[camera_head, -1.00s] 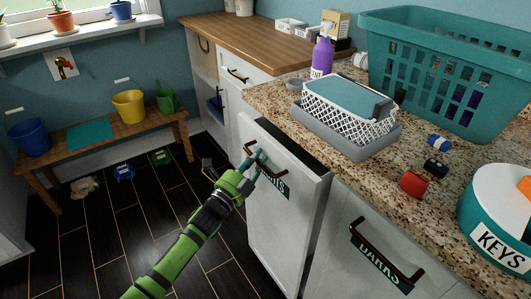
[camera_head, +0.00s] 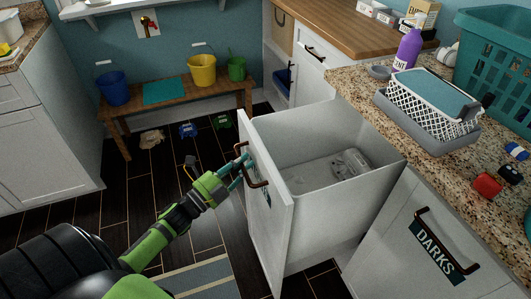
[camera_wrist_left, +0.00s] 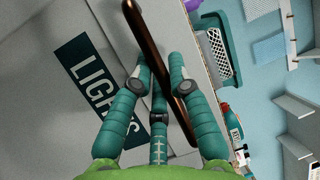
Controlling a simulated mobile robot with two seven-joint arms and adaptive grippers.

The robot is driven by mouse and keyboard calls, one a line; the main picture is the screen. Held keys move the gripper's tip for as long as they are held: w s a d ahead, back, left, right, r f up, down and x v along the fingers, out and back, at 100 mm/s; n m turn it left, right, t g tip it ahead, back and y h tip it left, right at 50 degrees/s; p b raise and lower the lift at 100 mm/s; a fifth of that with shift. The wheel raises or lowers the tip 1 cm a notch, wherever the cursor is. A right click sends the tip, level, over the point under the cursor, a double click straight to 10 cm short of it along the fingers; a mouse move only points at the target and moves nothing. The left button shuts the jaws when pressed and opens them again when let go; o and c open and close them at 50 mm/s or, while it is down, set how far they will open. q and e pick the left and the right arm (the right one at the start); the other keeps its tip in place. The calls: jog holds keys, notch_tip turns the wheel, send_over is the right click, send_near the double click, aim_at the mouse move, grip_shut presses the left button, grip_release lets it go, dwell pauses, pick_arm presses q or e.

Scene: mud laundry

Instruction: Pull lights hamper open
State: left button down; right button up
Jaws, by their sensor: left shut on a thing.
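The lights hamper (camera_head: 310,225) is a white pull-out bin, well out from under the granite counter, with its inside showing. Something pale and see-through (camera_head: 349,163) lies at its bottom. Its copper-brown handle (camera_head: 256,168) is on the front panel. My left gripper (camera_head: 243,160) is at that handle, its teal fingers shut on it. In the left wrist view the fingers (camera_wrist_left: 160,68) close around the handle (camera_wrist_left: 160,50), next to the dark label (camera_wrist_left: 90,75) that begins "LIGH". My right gripper is not in view.
The darks hamper (camera_head: 400,240) is shut to the right. The granite counter (camera_head: 450,155) holds a white basket (camera_head: 430,105), a purple bottle (camera_head: 407,50) and a teal laundry basket (camera_head: 495,50). A bench (camera_head: 180,100) with buckets stands behind. Dark floor (camera_head: 125,190) is free at the left.

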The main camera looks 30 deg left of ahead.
pick_arm(q)
jog(key=s+a, duration=0.4)
jog(key=s, duration=0.1)
jog(key=shift+p, duration=0.3)
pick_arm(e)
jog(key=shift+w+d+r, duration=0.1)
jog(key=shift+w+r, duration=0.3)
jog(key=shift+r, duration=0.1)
pick_arm(q)
jog(key=shift+f, duration=0.1)
jog(key=c, duration=1.4)
grip_release()
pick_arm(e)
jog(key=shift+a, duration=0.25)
pick_arm(q)
jog(key=v, duration=1.2)
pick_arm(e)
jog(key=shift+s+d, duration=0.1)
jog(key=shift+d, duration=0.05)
